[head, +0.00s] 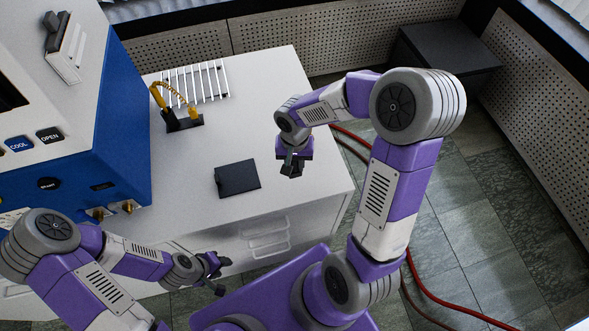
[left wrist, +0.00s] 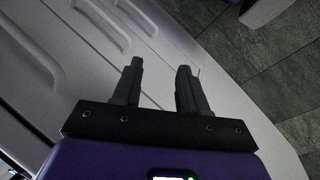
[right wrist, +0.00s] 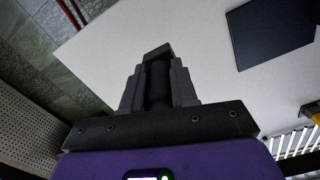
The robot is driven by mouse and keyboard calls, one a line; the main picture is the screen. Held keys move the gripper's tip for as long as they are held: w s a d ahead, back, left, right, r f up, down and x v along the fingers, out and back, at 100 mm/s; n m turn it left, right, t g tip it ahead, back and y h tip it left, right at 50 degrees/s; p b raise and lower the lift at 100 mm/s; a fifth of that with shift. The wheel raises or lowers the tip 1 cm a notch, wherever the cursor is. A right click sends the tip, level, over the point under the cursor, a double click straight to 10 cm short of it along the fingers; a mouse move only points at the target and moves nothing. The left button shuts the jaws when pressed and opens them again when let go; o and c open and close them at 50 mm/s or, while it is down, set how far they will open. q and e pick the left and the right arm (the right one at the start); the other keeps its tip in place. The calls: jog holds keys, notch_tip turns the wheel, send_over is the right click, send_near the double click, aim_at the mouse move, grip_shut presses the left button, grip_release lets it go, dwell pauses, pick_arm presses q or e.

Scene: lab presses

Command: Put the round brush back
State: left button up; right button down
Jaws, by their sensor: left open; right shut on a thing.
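My right gripper (head: 292,170) is above the white bench top, near its right edge. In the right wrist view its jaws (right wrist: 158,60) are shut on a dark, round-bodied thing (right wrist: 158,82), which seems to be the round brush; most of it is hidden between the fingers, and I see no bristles. A black stand (head: 185,123) with yellow curved pieces (head: 170,93) is at the back left of the bench; I cannot tell what each piece is. My left gripper (head: 219,274) is open and empty in front of the bench; its spread fingers show in the left wrist view (left wrist: 160,78).
A flat black square pad (head: 237,178) lies mid-bench. A white slotted rack (head: 195,81) is behind the black stand. A blue and white machine (head: 95,130) fills the left side. The bench top (head: 255,110) is clear between pad and back edge. Red hoses (head: 440,299) run on the floor.

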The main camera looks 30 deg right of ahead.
aim_at(295, 169)
jog(key=shift+f+b, duration=0.35)
jog(key=shift+f, duration=1.25)
jog(key=shift+f, duration=0.2)
jog(key=c, duration=0.9)
grip_release()
jog(key=shift+r, duration=0.1)
jog(key=shift+r, duration=0.3)
notch_tip(295, 169, up, 12)
jog(key=p, duration=0.3)
jog(key=shift+w+f, duration=0.1)
jog(key=shift+f, duration=0.05)
